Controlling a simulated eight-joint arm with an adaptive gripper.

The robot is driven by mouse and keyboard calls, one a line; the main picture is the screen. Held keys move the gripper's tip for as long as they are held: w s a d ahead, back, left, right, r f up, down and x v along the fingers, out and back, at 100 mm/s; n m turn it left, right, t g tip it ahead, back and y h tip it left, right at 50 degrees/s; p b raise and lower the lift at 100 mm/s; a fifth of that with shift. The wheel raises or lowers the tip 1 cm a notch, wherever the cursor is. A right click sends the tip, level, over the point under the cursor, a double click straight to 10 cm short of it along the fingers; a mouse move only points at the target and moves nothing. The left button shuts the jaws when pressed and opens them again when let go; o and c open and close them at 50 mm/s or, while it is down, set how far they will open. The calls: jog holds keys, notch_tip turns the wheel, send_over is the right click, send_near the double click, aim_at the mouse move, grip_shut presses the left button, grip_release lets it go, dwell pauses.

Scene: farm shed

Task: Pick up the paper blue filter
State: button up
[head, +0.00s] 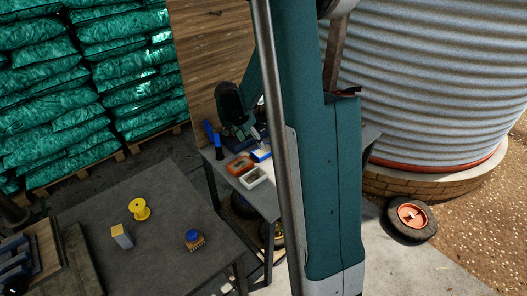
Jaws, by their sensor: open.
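A small flat blue and white item (261,155), which looks like the paper blue filter, lies on the far work table (264,203). It is small in the head view and partly cut off by my arm, so I cannot be sure of it. My gripper (256,136) is small and partly hidden just above and behind this item, over the same table. It is open. No object shows between its fingers, and I cannot tell how far above the table it is.
An orange tray (240,165), a pale open box (253,177) and a blue-handled tool (211,136) crowd the far table. The near table (160,245) holds a yellow spool (139,209), a yellow-grey block (122,237) and a blue-topped brush (194,240). A corrugated tank (430,80) stands behind.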

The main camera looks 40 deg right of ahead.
aim_at(263, 150)
jog(key=shift+w+d+f+m+g, duration=0.15)
jog(key=shift+d+f+m, duration=0.15)
jog(key=shift+d+f, duration=0.35)
jog(key=shift+d+f+m+g, duration=0.15)
jog(key=shift+d+f+m, duration=0.15)
jog(key=shift+d+f, duration=0.3)
jog(key=shift+r, duration=0.1)
jog(key=shift+d, duration=0.1)
jog(key=shift+x, duration=1.3)
jog(key=shift+b+x, duration=0.55)
jog(key=shift+x, duration=2.05)
jog(key=shift+d, duration=0.2)
jog(key=c, duration=1)
